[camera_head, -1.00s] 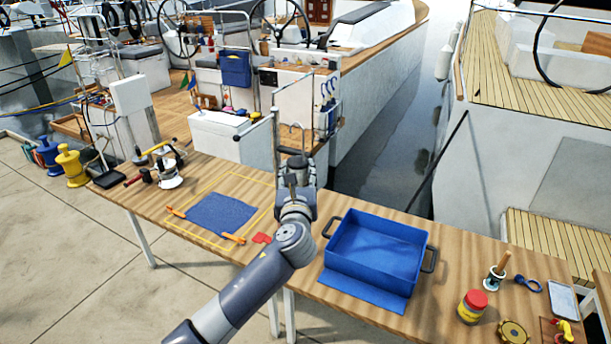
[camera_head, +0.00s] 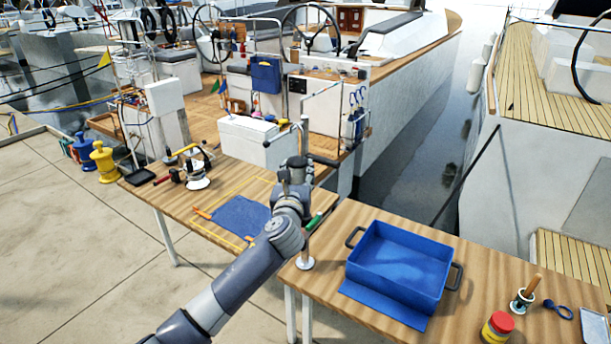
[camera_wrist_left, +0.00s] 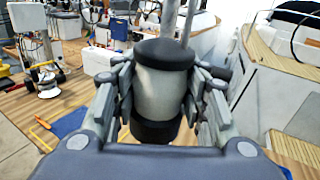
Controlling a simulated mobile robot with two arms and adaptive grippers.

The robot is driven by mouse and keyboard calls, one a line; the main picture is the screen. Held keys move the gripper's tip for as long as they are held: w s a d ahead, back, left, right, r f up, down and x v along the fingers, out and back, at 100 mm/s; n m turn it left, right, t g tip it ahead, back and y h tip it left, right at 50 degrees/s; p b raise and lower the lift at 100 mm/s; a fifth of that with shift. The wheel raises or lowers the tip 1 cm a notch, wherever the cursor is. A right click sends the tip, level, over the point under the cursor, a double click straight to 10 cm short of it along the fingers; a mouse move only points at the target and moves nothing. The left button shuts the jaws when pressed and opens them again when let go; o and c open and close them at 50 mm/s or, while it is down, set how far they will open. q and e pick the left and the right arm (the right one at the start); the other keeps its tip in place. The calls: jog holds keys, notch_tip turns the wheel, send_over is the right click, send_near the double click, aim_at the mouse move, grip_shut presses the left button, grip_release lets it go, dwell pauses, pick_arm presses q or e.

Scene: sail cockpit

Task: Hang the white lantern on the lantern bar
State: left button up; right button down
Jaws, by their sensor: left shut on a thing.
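My left gripper (camera_head: 297,165) is shut on the white lantern. The lantern (camera_wrist_left: 160,92) shows in the left wrist view as a pale body with a black cap and black base, upright between the fingers (camera_wrist_left: 160,100). In the head view the gripper and wrist largely hide it. The lantern bar (camera_head: 322,91) is a thin arm at the top of an upright post with a round pale foot (camera_head: 305,263) on the table. My forearm and gripper cover the post's middle. The post rises behind the lantern in the wrist view; I cannot tell the gap between them. My right gripper is not in view.
A blue open bin (camera_head: 400,262) stands right of the post on the wooden table. A blue cloth (camera_head: 240,216) lies to the left. A white box (camera_head: 248,140) stands behind. Water and boats lie beyond the table.

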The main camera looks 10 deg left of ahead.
pick_arm(q)
jog(key=shift+w+a+f+b, duration=0.25)
jog(key=shift+a+f+b, duration=0.15)
jog(key=shift+a, duration=0.3)
jog(key=shift+w+a+f+b, duration=0.3)
jog(key=shift+a+f, duration=0.2)
jog(key=shift+a, duration=0.2)
jog(key=shift+w+a+f+b, duration=0.3)
jog(key=shift+a+f, duration=0.15)
jog(key=shift+a, duration=0.25)
jog(key=o, duration=1.3)
jog(key=shift+s, duration=0.1)
jog(key=shift+s, duration=0.1)
